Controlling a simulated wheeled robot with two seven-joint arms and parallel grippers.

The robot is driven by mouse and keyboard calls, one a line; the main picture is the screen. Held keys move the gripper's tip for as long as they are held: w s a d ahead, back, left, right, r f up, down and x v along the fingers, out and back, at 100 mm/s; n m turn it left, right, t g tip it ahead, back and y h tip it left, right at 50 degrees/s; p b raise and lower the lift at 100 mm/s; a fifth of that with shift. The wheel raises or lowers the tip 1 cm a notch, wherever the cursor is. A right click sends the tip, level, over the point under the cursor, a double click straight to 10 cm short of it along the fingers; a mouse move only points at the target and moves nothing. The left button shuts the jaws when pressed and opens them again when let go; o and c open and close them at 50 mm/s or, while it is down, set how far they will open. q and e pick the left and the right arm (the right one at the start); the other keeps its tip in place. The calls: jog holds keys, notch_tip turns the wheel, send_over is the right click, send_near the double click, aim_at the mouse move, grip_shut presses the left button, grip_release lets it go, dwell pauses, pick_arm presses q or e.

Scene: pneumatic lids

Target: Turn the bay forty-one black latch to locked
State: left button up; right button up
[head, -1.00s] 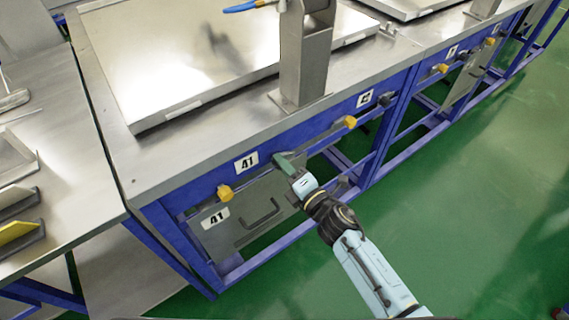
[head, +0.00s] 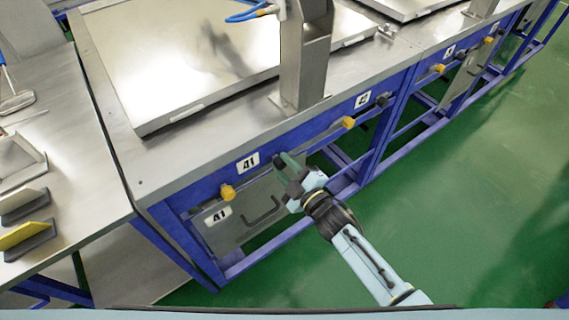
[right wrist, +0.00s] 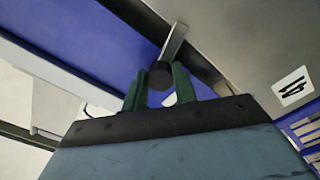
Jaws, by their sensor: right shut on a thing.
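The bay forty-one black latch (right wrist: 159,74) shows in the right wrist view as a round black knob between my two green fingertips. In the head view its dark end (head: 277,160) shows at the blue front rail, right of the upper 41 label (head: 248,163); the rest is hidden by my gripper. My right gripper (head: 284,164) is shut on the latch, and its fingers (right wrist: 160,90) stand on both sides of the knob in the right wrist view. A grey metal bar (right wrist: 175,40) lies just beyond the knob. My left gripper is not in view.
A yellow knob (head: 228,193) is left of the latch, above a grey panel (head: 240,226) with a handle and a second 41 label. Another yellow knob (head: 348,123) and black knob (head: 384,99) sit further right. The green floor (head: 450,220) is clear.

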jog(key=shift+m+p, duration=0.3)
jog(key=shift+m, duration=1.2)
jog(key=o, duration=1)
jog(key=shift+c, duration=0.2)
jog(key=p+v, duration=0.1)
jog(key=v, duration=1.2)
jog(key=shift+s, duration=0.2)
jog(key=shift+d, duration=0.15)
